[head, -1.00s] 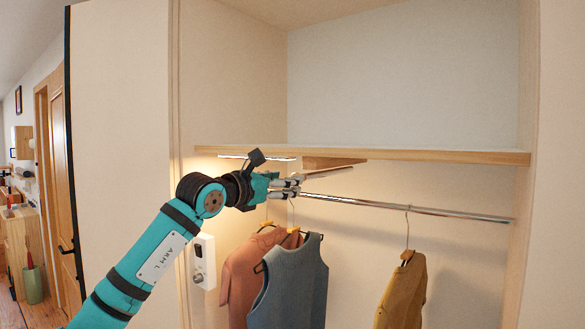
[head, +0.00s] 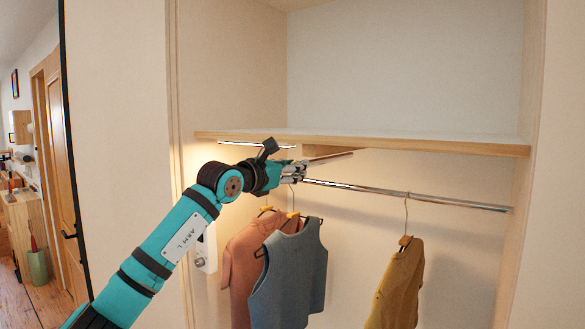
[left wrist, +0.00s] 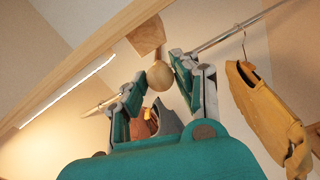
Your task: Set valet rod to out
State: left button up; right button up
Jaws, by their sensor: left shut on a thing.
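The valet rod's round wooden knob (left wrist: 160,75) shows in the left wrist view between the fingers of my left gripper (left wrist: 158,85). The gripper is shut on this knob. Behind it is the rod's wooden mount (left wrist: 146,36), which shows in the head view under the shelf (head: 325,152). In the head view my left gripper (head: 295,171) is just below the shelf's front edge, near the left end of the hanging rail, and hides the knob. How far the valet rod sticks out cannot be told. My right gripper is not in view.
A metal hanging rail (head: 410,195) runs behind the gripper. A pink garment (head: 238,262), a blue-grey vest (head: 292,275) and a mustard garment (head: 398,285) hang below. The shelf (head: 450,146) is close above; a white wall box (head: 206,252) is at left.

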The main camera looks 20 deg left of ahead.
pick_arm(q)
grip_shut()
jog(key=b+v, duration=1.4)
jog(key=v, duration=1.4)
jog(key=shift+s, duration=0.25)
jog(key=o, duration=1)
grip_release()
jog(key=shift+o, duration=0.2)
jog(key=shift+r, duration=0.1)
jog(key=shift+s+a, duration=0.1)
